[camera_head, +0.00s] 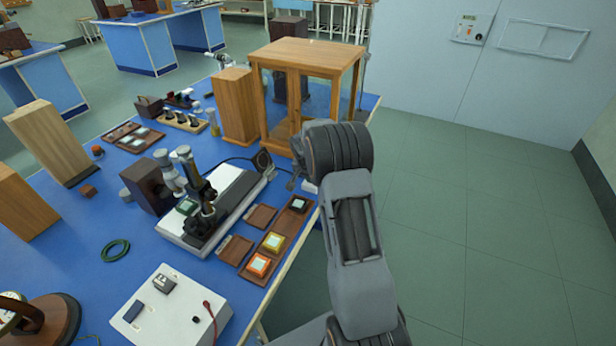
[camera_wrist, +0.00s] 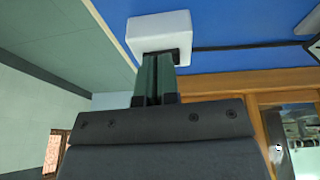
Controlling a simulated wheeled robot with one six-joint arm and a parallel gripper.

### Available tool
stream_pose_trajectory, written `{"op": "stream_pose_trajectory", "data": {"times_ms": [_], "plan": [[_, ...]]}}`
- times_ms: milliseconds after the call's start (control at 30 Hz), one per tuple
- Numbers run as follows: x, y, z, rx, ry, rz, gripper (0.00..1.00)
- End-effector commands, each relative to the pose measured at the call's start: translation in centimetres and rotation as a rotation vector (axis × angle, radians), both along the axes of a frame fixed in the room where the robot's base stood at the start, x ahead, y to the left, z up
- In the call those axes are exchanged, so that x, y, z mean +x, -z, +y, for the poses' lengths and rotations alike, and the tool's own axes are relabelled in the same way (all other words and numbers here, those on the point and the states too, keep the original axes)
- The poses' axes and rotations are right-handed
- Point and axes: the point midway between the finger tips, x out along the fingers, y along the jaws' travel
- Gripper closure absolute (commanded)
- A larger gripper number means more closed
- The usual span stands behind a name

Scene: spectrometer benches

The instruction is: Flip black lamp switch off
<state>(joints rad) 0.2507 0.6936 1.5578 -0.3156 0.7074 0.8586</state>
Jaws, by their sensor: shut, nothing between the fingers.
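A small white box (camera_wrist: 158,34) with a black cord (camera_wrist: 250,46) leading from it stands on the blue bench top in the wrist view. A dark part, possibly the black lamp switch (camera_wrist: 178,58), shows at the box's near face, mostly hidden behind my fingers. My gripper (camera_wrist: 156,60) is shut and empty, its green fingertips right at that face; I cannot tell whether they touch. In the head view only an edge of the white box (camera_head: 308,187) shows beside my wrist at the bench's right edge. The switch's position cannot be made out.
A wooden cabinet (camera_head: 310,56) stands close behind my wrist. A microscope instrument on a white base (camera_head: 232,204) and wooden trays with coloured blocks (camera_head: 246,272) lie left of my arm. The floor right of the bench (camera_head: 480,240) is clear.

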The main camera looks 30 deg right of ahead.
Motion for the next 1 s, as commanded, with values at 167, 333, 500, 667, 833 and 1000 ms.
{"op": "stream_pose_trajectory", "data": {"times_ms": [167,333,500,667,833,1000], "plan": [[-0.6,0.6,-0.4,0.0,0.003,0.016,1.0],[-0.5,0.5,-0.3,-0.001,0.002,0.014,1.0],[-0.3,-1.1,-0.1,-0.002,-0.001,0.009,1.0],[-0.1,-4.4,0.4,-0.004,-0.006,0.003,1.0],[-0.4,-7.3,1.5,-0.004,-0.007,-0.001,1.0],[-0.6,-10.3,2.4,-0.004,-0.005,-0.001,1.0]]}}
